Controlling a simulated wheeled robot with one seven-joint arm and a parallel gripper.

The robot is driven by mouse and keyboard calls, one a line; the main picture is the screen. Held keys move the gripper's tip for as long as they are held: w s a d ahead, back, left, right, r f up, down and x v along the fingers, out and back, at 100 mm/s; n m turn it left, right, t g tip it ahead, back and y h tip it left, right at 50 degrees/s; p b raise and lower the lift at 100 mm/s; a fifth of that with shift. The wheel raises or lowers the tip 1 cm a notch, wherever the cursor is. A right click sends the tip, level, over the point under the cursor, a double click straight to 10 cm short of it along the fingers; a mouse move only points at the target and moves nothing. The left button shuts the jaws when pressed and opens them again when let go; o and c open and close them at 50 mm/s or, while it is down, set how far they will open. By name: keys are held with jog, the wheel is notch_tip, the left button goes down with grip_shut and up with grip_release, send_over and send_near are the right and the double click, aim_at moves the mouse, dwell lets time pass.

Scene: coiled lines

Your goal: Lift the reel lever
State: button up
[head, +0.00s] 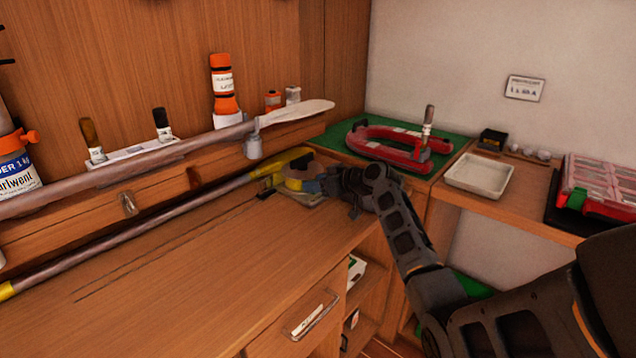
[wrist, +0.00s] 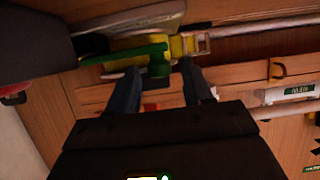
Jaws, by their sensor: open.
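The reel (head: 300,178), a tan and yellow piece, sits at the far right end of the workbench, partly hidden by my gripper (head: 326,184). In the wrist view, a green bar with a short, stubby end (wrist: 157,68) looks like the reel lever. A yellow part (wrist: 180,47) with a pale frame lies beside it. My gripper (wrist: 160,72) is open. Its two dark fingers point toward the reel, and the green end appears between the fingertips. I cannot tell whether they touch it. The lever is not clear in the head view.
A red clamp-like tool (head: 385,150) lies on a green mat at right, near a white tray (head: 479,175). The front bench top is clear.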

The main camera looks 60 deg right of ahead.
grip_shut()
dwell(0.3)
dwell(0.3)
